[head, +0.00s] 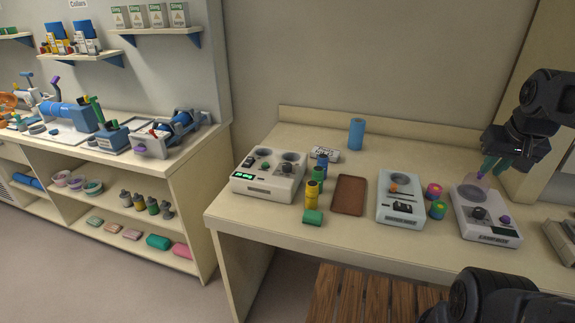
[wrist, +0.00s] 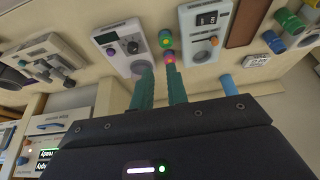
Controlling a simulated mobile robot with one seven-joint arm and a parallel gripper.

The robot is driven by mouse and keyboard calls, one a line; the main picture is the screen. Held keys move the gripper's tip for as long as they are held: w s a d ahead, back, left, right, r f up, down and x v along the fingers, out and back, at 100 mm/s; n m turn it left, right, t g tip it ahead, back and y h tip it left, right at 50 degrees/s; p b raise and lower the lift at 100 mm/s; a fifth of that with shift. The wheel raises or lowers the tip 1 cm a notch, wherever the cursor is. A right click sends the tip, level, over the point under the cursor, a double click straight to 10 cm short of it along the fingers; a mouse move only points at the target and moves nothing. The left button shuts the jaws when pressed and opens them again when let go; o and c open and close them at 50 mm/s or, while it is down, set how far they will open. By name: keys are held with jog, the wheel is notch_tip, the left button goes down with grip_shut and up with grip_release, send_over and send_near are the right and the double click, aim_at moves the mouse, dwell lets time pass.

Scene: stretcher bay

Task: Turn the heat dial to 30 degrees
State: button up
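Three white machines stand on the bench, and no lettering I can read marks one dial as heat. The right machine (head: 486,226) has a black dial (head: 479,213), a purple knob (head: 505,219) and a round plate. In the wrist view its black dial (wrist: 132,47) is left of my fingers. The left machine (head: 268,186) has a lit green display (head: 243,177). My gripper (head: 497,165) hangs above the right machine's back, fingers apart and empty.
Pink (head: 434,190) and green (head: 438,209) cylinders stand between the middle and right machines. A brown tray (head: 349,195) lies left of the middle machine. A blue cylinder (head: 356,134) stands behind it. Something pale purple (head: 478,180) shows under my fingers.

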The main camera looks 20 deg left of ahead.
jog(key=o, duration=0.3)
jog(key=shift+w+a+r, duration=0.15)
jog(key=shift+w+a, duration=0.05)
jog(key=shift+w, duration=0.1)
jog(key=o, duration=0.5)
jog(key=shift+m+g+y, duration=0.3)
jog(key=shift+g+y, duration=0.3)
jog(key=shift+g, duration=0.2)
jog(key=w+a+r, duration=0.1)
jog(key=w+a, duration=0.1)
jog(key=w, duration=0.1)
jog(key=w+a+r, duration=0.1)
jog(key=w+a, duration=0.2)
jog(key=w, duration=0.1)
jog(key=w+a+r, duration=0.1)
jog(key=w+a, duration=0.2)
jog(key=shift+w+a, duration=0.1)
jog(key=shift+w, duration=0.05)
jog(key=shift+c, duration=0.2)
jog(key=w+a+g, duration=0.1)
jog(key=w+a, duration=0.4)
jog(key=a, duration=0.2)
jog(key=m+g+h, duration=0.2)
send_over(287, 165)
notch_tip(287, 165, down, 14)
notch_tip(287, 165, down, 11)
jog(key=shift+w+a+r, duration=0.1)
jog(key=shift+r, duration=0.1)
jog(key=shift+n, duration=0.3)
jog(key=c, duration=1)
